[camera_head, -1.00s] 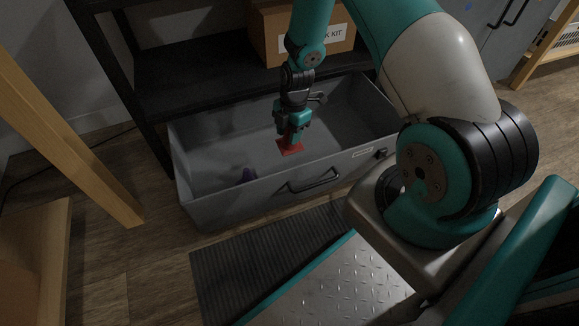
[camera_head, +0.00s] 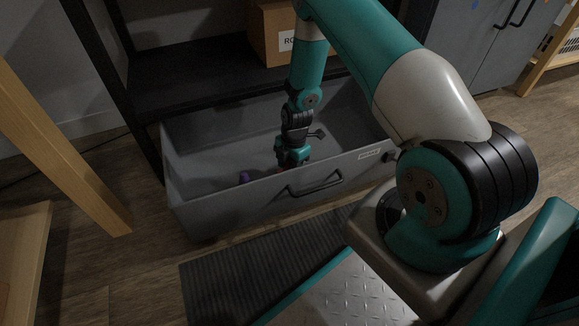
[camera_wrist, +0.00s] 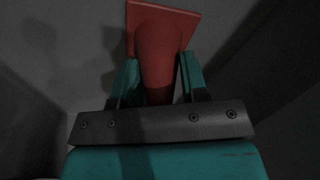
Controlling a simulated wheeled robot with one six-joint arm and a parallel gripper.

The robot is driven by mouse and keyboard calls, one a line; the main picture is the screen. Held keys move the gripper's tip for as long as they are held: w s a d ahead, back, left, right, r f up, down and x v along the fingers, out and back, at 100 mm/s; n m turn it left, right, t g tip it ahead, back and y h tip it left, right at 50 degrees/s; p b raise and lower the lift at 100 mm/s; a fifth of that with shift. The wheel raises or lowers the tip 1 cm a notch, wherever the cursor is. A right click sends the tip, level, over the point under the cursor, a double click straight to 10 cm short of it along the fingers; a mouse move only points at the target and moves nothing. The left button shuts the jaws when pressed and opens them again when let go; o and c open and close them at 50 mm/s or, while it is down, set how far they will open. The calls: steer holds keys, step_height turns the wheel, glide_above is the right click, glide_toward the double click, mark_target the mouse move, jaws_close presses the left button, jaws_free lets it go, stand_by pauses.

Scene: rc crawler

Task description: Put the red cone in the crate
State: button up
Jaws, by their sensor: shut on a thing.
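The red cone (camera_wrist: 158,55) is held between the two fingers of my gripper (camera_wrist: 157,80) in the wrist view, its square base pointing away from the gripper. In the head view my gripper (camera_head: 293,157) is down inside the grey crate (camera_head: 245,203), near its front wall. That wall hides most of the cone there, and only a trace of red (camera_head: 281,167) shows at the gripper. I cannot tell whether the cone touches the crate floor. A small purple thing (camera_head: 244,177) is in the crate, left of my gripper.
A black shelf (camera_head: 190,75) with a cardboard box (camera_head: 272,40) stands behind the crate. A wooden post (camera_head: 60,150) is at the left. A dark ribbed mat (camera_head: 225,290) lies on the floor in front. The crate's left part has free room.

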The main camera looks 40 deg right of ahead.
steer(key=o, duration=0.9)
step_height(320, 180, up, 12)
steer(key=d+p, duration=0.2)
steer(key=p, duration=0.6)
steer(key=s+a+r+m+y, duration=0.1)
steer(key=a+r+m, duration=0.2)
steer(key=a+r, duration=0.6)
steer(key=s+a+r+m, duration=0.1)
steer(key=a+r+m, duration=0.3)
steer(key=r, duration=0.9)
steer(key=s+a+r+m, duration=0.1)
steer(key=s+a+r, duration=0.2)
steer(key=s, duration=0.3)
steer(key=s+a+r+m+y, duration=0.1)
steer(key=s+a+r+m, duration=0.1)
steer(key=s+a+r, duration=0.2)
steer(key=s+a+r+m, duration=0.2)
steer(key=s+a+r, duration=0.1)
steer(key=s+r, duration=0.4)
steer(key=s, duration=0.3)
steer(key=shift+a+r, duration=0.15)
steer(key=shift+a, duration=0.05)
